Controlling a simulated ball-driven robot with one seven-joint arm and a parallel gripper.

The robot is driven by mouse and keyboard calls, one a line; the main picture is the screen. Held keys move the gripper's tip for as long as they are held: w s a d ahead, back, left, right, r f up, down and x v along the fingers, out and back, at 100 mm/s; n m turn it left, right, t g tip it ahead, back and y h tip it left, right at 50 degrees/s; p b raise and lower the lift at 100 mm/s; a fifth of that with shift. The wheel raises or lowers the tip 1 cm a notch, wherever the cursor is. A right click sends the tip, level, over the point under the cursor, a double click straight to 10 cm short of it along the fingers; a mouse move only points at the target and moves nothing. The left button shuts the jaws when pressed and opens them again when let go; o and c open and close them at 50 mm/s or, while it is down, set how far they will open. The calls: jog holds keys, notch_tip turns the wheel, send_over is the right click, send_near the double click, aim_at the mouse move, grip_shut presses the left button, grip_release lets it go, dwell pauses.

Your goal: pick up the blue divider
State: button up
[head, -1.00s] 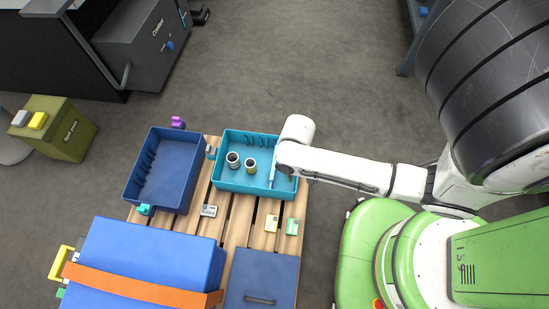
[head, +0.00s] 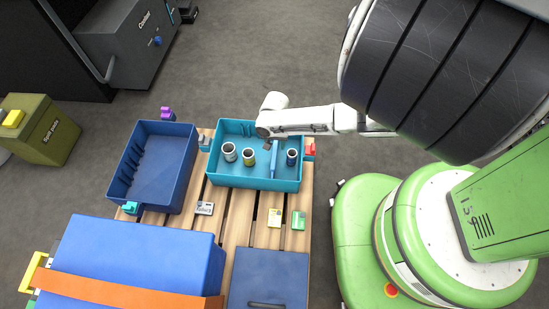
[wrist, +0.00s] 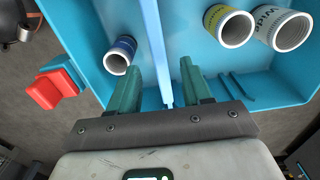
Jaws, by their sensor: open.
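The blue divider (head: 273,160) is a thin light-blue plate standing on edge in the teal tray (head: 255,180). Rings stand on both sides of it. In the wrist view the divider (wrist: 153,45) runs from the top edge down between my fingers. My gripper (wrist: 160,78) is open, with one green finger on each side of the plate and a gap to each. I cannot tell how far the fingertips are above the tray floor. In the head view my gripper (head: 267,144) is at the divider's far end, partly hidden by my wrist.
A blue-banded ring (wrist: 120,55) is close to my left finger. A yellow-banded ring (head: 249,158) and a white-banded ring (head: 229,152) stand left of the divider. A red clip (head: 310,149) sits outside the tray's right wall. An empty dark-blue bin (head: 155,175) is at left.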

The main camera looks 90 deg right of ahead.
aim_at(275, 150)
jog(key=shift+a+f+b, duration=0.15)
jog(key=shift+f+b, duration=1.35)
jog(key=shift+f, duration=1.3)
jog(key=shift+r, duration=0.1)
grip_shut()
